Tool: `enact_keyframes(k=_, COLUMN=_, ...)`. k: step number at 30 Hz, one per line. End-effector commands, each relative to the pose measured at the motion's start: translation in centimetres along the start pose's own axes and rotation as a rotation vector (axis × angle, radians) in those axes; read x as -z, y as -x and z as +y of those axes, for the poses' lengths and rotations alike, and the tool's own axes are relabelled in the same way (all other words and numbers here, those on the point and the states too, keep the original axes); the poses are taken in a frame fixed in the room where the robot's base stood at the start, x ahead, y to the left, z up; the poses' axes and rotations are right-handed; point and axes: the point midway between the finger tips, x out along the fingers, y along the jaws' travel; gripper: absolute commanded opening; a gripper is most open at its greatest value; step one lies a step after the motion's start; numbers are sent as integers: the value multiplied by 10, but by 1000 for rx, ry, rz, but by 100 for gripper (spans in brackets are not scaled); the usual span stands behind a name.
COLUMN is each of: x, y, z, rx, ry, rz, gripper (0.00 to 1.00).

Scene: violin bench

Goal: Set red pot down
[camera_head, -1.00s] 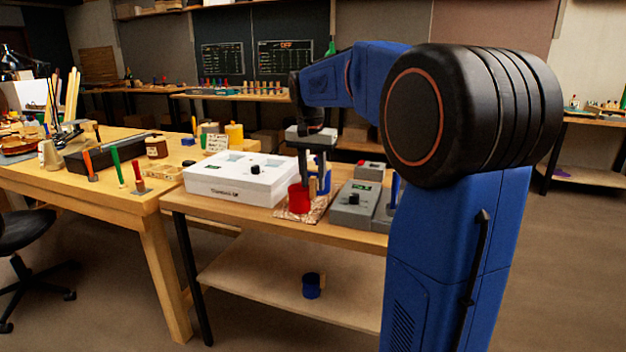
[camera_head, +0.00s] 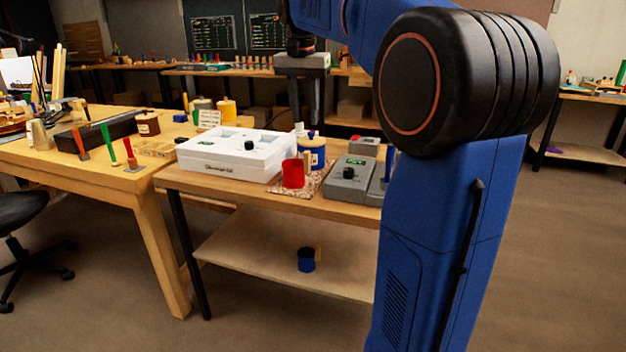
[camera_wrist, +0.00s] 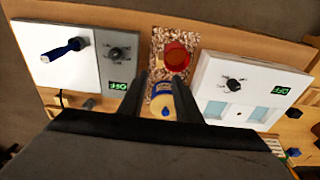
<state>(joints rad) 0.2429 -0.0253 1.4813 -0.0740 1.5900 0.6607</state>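The red pot (camera_head: 293,174) stands upright on a speckled mat (camera_head: 317,183) on the near bench, with a light wooden handle at its right side. It also shows in the wrist view (camera_wrist: 176,57), on the same mat, beyond my fingertips. My gripper (camera_head: 306,110) is above and behind the pot, clear of it. In the wrist view my two fingers (camera_wrist: 159,78) are apart with nothing held between them.
A white box with a black knob (camera_head: 222,166) stands left of the mat. A grey box with a knob and green display (camera_head: 347,184) is close on the right. A blue pot (camera_head: 306,259) sits on the lower shelf (camera_head: 250,262).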

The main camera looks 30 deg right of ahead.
Motion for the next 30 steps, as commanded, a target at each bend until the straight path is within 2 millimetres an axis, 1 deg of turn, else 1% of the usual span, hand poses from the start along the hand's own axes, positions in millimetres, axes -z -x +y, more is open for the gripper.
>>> enact_keyframes(k=4, x=-5, y=-1, z=1, rx=3, ry=11, rz=2, gripper=31)
enact_keyframes(k=5, x=-8, y=-2, z=2, rx=5, ry=19, rz=3, gripper=31)
enact_keyframes(k=8, x=-27, y=-5, z=7, rx=20, ry=65, rz=15, gripper=31)
enact_keyframes(k=14, x=-90, y=-28, z=26, rx=67, ry=224, rz=54, gripper=31)
enact_keyframes(k=15, x=-102, y=-33, z=30, rx=76, ry=258, rz=63, gripper=31)
enact_keyframes(k=20, x=-153, y=-60, z=50, rx=114, ry=390, rz=100, gripper=31)
enact_keyframes(k=24, x=-195, y=-90, z=69, rx=145, ry=504, rz=135, gripper=31)
enact_keyframes(k=26, x=-213, y=-104, z=78, rx=158, ry=551, rz=151, gripper=31)
enact_keyframes(k=30, x=-253, y=-140, z=99, rx=187, ry=662, rz=187, gripper=31)
